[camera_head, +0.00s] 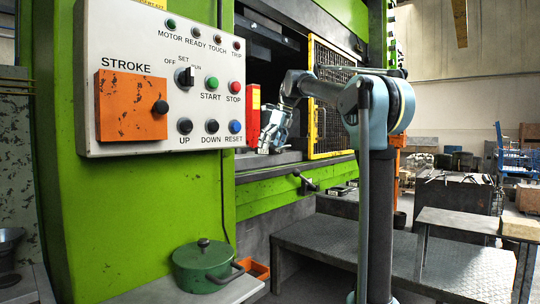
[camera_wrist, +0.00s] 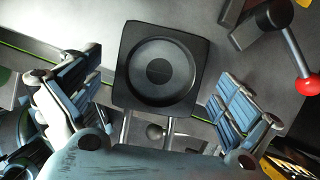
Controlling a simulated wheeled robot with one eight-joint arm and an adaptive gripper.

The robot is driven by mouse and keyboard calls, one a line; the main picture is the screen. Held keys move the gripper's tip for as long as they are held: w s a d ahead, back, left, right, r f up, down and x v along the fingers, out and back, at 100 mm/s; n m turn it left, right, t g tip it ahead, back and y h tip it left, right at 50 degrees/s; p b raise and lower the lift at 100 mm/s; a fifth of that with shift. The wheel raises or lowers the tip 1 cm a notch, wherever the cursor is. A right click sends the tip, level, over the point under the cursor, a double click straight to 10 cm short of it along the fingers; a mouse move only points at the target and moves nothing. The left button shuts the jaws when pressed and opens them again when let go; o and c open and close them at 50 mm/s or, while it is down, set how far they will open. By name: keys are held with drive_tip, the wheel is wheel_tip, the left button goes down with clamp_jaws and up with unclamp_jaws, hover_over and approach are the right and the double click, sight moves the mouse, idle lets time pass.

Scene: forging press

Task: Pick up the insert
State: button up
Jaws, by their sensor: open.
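A dark square block with a round stepped recess, which looks like the insert (camera_wrist: 130,91), shows in the middle of the wrist view on a grey surface. My gripper (camera_wrist: 157,82) is open, with one blue-grey padded finger on each side of the block. There is a small gap on the left; the right finger is very close to the block's edge, and I cannot tell whether it touches. In the head view my gripper (camera_head: 273,130) is inside the press opening, pointing down. The insert cannot be made out there.
A lever with a red ball knob (camera_wrist: 307,85) is at the upper right of the wrist view. In the head view a red block (camera_head: 253,116) stands left of my gripper. A yellow mesh guard (camera_head: 327,96) is right of it, and the control panel (camera_head: 160,75) is at left.

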drive_tip(key=c, duration=2.1)
drive_tip(key=shift+c, duration=0.3)
drive_tip(key=shift+r, duration=0.15)
